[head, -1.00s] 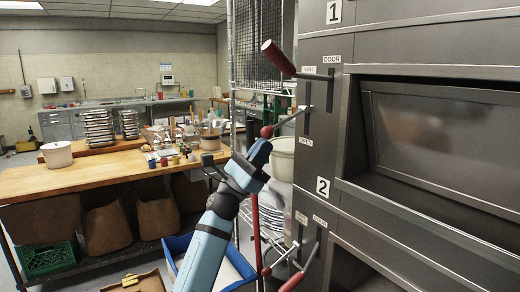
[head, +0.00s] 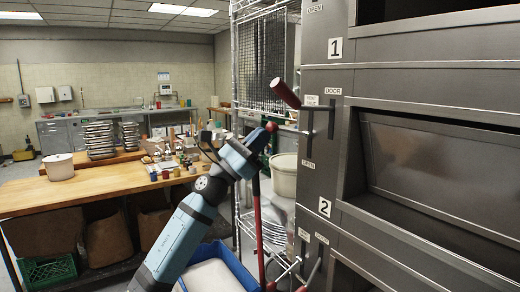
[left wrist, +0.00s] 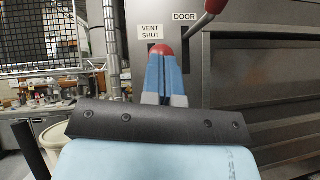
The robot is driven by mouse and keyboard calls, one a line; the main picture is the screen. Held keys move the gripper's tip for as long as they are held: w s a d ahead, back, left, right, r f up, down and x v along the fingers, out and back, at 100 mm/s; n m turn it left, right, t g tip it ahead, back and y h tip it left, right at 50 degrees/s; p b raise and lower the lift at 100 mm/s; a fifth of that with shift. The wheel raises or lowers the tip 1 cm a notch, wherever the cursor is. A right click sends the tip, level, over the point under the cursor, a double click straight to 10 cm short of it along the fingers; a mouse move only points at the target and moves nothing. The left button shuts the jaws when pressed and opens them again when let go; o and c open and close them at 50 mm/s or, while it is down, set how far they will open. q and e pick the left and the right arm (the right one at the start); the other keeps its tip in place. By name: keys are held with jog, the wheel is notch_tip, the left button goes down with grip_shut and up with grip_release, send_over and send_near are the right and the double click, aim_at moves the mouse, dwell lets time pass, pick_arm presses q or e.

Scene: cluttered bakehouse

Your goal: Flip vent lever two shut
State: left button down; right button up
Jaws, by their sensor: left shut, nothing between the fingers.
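The vent lever (head: 292,128) with a red ball knob (head: 271,127) juts out from the oven's middle lever panel, between number plate 1 (head: 335,48) and number plate 2 (head: 325,207). Its slot has a vent-shut label above and an open label (head: 308,164) below. My left gripper (head: 264,136) is shut and empty, just below the knob. In the left wrist view its closed blue fingertips (left wrist: 166,62) cover the lower part of the red knob (left wrist: 163,50), so I cannot tell whether they touch. The vent-shut label (left wrist: 150,32) is behind. My right gripper is out of view.
The red door handle (head: 285,93) sticks out just above the vent lever. A second lever set (head: 312,268) is below plate 2. A red pole (head: 258,230) stands below my gripper. A wire rack (head: 262,60) and pale bucket (head: 284,176) are behind; a wooden table (head: 100,185) is left.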

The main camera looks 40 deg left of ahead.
pick_arm(q)
jog(key=shift+w+r, duration=0.1)
jog(key=shift+r, duration=1.2)
